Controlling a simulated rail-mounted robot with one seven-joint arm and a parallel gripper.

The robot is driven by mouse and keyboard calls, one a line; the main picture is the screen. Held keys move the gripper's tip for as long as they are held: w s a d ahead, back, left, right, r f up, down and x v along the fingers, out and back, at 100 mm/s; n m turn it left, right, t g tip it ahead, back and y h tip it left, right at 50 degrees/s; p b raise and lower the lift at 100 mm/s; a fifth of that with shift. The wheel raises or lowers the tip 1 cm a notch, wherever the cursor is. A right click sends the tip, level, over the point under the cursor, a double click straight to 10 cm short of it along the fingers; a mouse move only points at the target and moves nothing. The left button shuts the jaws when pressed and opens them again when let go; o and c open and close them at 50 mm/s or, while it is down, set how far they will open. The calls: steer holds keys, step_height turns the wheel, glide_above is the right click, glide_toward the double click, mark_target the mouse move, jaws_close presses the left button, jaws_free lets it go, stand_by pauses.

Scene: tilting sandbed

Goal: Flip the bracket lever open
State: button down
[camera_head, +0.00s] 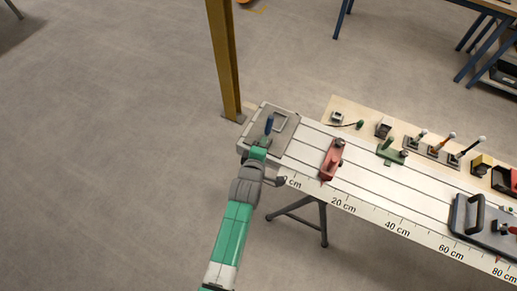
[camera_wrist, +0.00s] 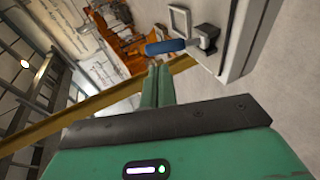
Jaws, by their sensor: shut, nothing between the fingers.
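The lever has a blue handle (camera_head: 269,125) and sits on the grey end block (camera_head: 247,144) at the left end of the long bed. In the wrist view its blue handle (camera_wrist: 165,46) lies roughly sideways and joins a dark metal bracket (camera_wrist: 208,37) on its right. My gripper (camera_head: 264,142) is over the end block, close to the lever. In the wrist view the green fingers of my gripper (camera_wrist: 159,66) are together and empty, with their tips just below the blue handle. I cannot tell whether they touch it.
The white bed (camera_head: 350,187) with a centimetre scale runs right from the block. It carries a red clamp (camera_head: 331,160) and a dark plate with a handle (camera_head: 483,225). Several small fixtures stand on a wooden board (camera_head: 352,108) behind. A yellow post (camera_head: 224,60) rises behind the block.

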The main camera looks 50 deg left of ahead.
steer(key=v, duration=0.6)
steer(key=shift+r, duration=0.3)
